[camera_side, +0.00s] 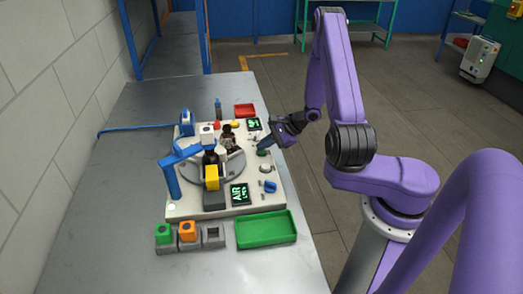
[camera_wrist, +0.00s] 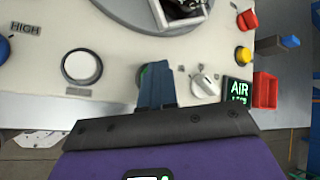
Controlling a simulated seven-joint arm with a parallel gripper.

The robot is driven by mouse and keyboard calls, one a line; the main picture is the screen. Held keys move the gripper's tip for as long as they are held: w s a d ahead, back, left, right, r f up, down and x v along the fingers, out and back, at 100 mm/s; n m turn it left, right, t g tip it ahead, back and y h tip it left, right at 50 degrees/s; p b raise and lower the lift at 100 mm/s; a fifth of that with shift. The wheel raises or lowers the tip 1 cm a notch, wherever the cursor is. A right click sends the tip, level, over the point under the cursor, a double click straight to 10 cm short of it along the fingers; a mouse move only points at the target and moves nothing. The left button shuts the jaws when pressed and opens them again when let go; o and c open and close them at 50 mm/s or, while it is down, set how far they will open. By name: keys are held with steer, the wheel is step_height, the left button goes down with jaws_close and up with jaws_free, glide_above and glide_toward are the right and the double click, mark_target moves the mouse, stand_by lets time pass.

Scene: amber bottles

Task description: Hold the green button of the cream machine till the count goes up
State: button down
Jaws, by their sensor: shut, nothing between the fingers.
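The cream machine (camera_side: 225,206) stands on the grey table, with a grey round plate and amber bottles on it. Its green button (camera_side: 262,153) is on the right edge. My gripper (camera_side: 266,146) is shut and empty, its fingertips right at that button. In the wrist view the blue-grey fingers (camera_wrist: 157,80) cover most of the green button (camera_wrist: 141,72); I cannot tell whether it is pressed in. A display (camera_wrist: 238,91) reads AIR over a small line I cannot read. A second display (camera_side: 240,194) with green text faces the side camera.
A white round button (camera_wrist: 82,66) and a grey-white knob (camera_wrist: 205,84) flank the fingers. A yellow button (camera_wrist: 243,53) and a red one (camera_wrist: 247,20) lie further right. A green tray (camera_side: 267,229) and a red tray (camera_side: 245,110) stand beside the machine.

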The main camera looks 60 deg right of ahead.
mark_target(264, 152)
steer(key=shift+r, duration=0.9)
steer(key=shift+r, duration=2.45)
